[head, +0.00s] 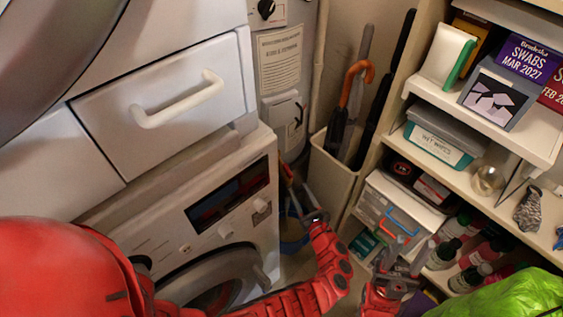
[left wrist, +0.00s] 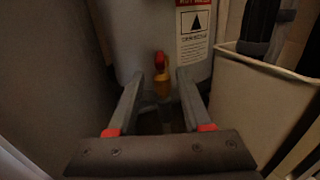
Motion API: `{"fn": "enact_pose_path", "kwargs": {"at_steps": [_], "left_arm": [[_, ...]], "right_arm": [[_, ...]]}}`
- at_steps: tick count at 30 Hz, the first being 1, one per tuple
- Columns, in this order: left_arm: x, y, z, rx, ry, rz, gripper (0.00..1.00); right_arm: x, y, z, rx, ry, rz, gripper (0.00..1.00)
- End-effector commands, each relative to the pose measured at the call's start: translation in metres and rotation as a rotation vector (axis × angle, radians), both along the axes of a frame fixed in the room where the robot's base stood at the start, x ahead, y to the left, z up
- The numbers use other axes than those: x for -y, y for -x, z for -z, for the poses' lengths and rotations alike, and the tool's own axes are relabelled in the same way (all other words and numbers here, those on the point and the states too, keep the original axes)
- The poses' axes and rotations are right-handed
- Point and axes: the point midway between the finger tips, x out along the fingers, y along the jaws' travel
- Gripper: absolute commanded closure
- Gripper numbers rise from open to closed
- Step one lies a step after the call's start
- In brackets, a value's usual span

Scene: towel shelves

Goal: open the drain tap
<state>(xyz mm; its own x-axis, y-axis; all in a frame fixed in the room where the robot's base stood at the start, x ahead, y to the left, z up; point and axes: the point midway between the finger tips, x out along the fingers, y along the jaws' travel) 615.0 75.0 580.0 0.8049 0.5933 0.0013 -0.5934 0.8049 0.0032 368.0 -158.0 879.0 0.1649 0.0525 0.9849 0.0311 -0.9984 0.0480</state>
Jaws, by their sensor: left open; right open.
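The drain tap (left wrist: 161,78) shows in the left wrist view, low on the white tank (left wrist: 140,40). It has a red handle (left wrist: 160,60) above a yellow body. My left gripper (left wrist: 160,76) is open, with one finger on each side of the tap; I cannot tell whether either touches it. My right gripper (head: 405,258) is open and empty in front of the lower shelves.
The washing machine (head: 170,215) borders the gap on the left. A pale bin (head: 333,180) with umbrellas stands on its right. A blue bucket (head: 292,235) sits on the floor below my left gripper. Stocked shelves (head: 480,125) fill the right side.

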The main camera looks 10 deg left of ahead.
Motion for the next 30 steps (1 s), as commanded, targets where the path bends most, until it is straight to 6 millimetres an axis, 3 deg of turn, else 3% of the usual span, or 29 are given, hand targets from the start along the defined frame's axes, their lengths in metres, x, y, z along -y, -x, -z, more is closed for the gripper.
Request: {"fn": "enact_pose_path", "kwargs": {"at_steps": [9,15,21,30], "left_arm": [[-0.047,-0.061,0.004,0.002,0.002,-0.007,0.5],[-0.068,-0.09,0.004,0.002,0.003,-0.007,0.5],[-0.077,-0.103,0.002,0.001,0.003,-0.001,0.5],[-0.078,-0.105,0.0,0.001,0.003,-0.001,0.52]], "right_arm": [[0.0,0.0,0.03,0.0,0.0,0.0,0.53],[0.0,0.0,0.048,0.0,0.0,0.0,0.53],[0.0,0.0,0.054,0.0,0.0,0.0,0.53],[0.0,0.0,0.053,0.0,0.0,0.0,0.53]]}}
